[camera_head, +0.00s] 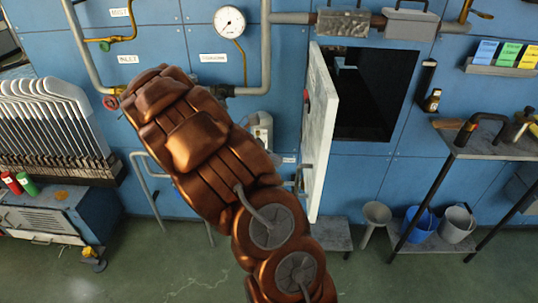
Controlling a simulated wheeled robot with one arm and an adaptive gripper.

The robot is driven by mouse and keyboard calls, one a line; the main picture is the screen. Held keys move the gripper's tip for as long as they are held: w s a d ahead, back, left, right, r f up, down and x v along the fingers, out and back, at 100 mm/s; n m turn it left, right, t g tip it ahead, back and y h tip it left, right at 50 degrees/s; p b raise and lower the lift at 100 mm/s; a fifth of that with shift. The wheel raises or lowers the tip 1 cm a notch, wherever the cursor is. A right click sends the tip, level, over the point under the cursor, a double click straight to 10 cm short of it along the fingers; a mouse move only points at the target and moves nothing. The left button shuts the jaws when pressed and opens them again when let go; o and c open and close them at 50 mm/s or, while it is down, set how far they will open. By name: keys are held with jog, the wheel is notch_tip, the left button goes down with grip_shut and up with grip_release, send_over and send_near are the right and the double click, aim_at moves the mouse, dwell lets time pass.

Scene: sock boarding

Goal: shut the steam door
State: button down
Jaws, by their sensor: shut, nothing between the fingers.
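The steam door (322,135) is a pale, whitish slab. It stands open, swung out towards me and seen nearly edge-on, at the left side of a dark opening (378,95) in the blue wall. A small red part shows near the door's upper left edge, and grey metal fittings show low beside it. My copper-coloured arm crosses the middle of the view, left of the door, from the bottom up to the upper left. I cannot make out my gripper's fingers; the arm seems to hide them.
A grey shelf stand (485,143) with tools and buckets stands right of the opening. A rack of pale sock boards (50,125) stands at the left. Pipes and a gauge (229,20) are on the wall above. Green floor (150,270) is clear in front.

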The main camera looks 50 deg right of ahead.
jog(key=p, duration=0.2)
send_near(315, 172)
jog(key=x, duration=0.5)
jog(key=shift+s+a+f, duration=0.1)
jog(key=shift+f, duration=0.15)
jog(key=shift+s+d+f, duration=0.1)
jog(key=shift+s+d, duration=0.4)
